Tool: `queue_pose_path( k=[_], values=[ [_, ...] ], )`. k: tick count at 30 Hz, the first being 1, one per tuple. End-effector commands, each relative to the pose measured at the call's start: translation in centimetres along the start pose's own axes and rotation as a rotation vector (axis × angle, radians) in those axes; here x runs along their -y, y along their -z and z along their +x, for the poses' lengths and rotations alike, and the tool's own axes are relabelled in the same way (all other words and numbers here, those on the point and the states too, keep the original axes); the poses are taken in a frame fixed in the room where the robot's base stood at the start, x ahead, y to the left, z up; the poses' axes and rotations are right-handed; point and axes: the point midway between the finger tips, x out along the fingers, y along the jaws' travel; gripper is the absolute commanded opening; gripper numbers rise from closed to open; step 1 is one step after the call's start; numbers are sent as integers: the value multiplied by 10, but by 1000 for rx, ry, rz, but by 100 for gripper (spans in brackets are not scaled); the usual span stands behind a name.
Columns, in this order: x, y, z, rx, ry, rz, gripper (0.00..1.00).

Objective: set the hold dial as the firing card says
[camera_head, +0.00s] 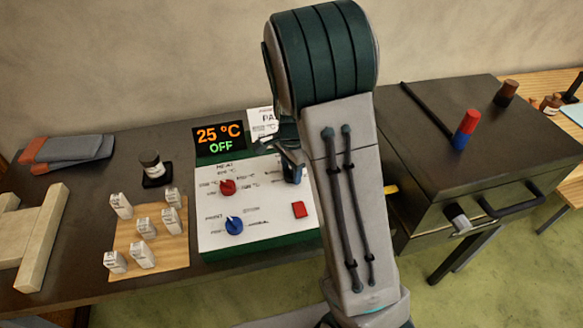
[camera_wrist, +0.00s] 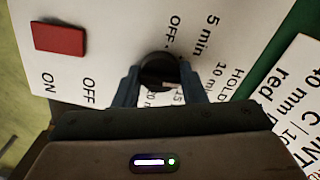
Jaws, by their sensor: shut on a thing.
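The black hold dial (camera_wrist: 158,70) sits on the white control panel (camera_wrist: 110,20), between the two fingers of my gripper (camera_wrist: 160,88) in the wrist view. The gripper is shut on it. Its pale pointer mark faces the lower right, towards the partly hidden 15 and 20 min labels; I cannot tell exactly where it stands. OFF, 5 min and 10 min labels show around it. The firing card (camera_wrist: 298,105) is partly in view, with "red" and cut-off lines readable. In the head view my gripper (camera_head: 290,158) is at the panel's upper right and the card (camera_head: 262,122) is partly hidden.
The panel (camera_head: 265,220) also bears a red dial (camera_head: 227,186), a blue dial (camera_head: 234,225) and a red switch (camera_head: 299,209). The display (camera_head: 219,138) reads 25 °C OFF. A dark kiln (camera_head: 470,150) stands right.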

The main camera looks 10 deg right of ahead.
Motion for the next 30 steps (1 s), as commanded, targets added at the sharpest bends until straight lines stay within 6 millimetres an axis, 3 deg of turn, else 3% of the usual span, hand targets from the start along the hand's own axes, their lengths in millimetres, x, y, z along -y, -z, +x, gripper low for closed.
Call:
queue_pose_path(
  k=[10, 25, 26, 27, 28, 30],
  values=[
    [1, 1, -2, -2, 4, 123, 15],
    [1, 1, -1, -2, 5, 142, 15],
    [1, 1, -1, -2, 5, 142, 40],
    [1, 1, -1, -2, 5, 142, 51],
    [1, 1, -1, -2, 4, 142, 59],
    [1, 1, -1, -2, 4, 141, 59]
  ],
)
